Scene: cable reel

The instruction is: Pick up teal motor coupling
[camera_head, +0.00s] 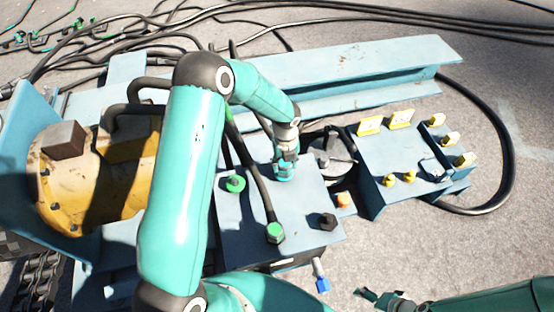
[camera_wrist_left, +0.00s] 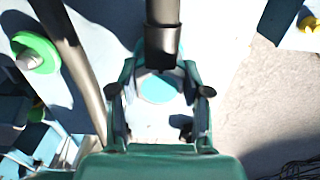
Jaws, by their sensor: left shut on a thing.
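The teal motor coupling (camera_head: 284,176) is at the top of the blue-grey control block, under my left gripper (camera_head: 286,158). In the left wrist view its round teal face (camera_wrist_left: 158,88) shows between the two fingers of the left gripper (camera_wrist_left: 160,68), with a dark cylinder (camera_wrist_left: 162,45) just beyond. The left gripper is shut on the coupling. I cannot tell whether the coupling is clear of the block. My right gripper (camera_head: 378,298) is low in the head view, away from the coupling; its finger opening is unclear.
Green fittings (camera_head: 275,233) with a black hose and a black knob (camera_head: 327,221) stand on the block (camera_head: 300,220). A blue box with yellow tags (camera_head: 385,170) is to the right. A yellow motor (camera_head: 75,180) is left, a blue beam (camera_head: 350,65) behind. Open ground lies right.

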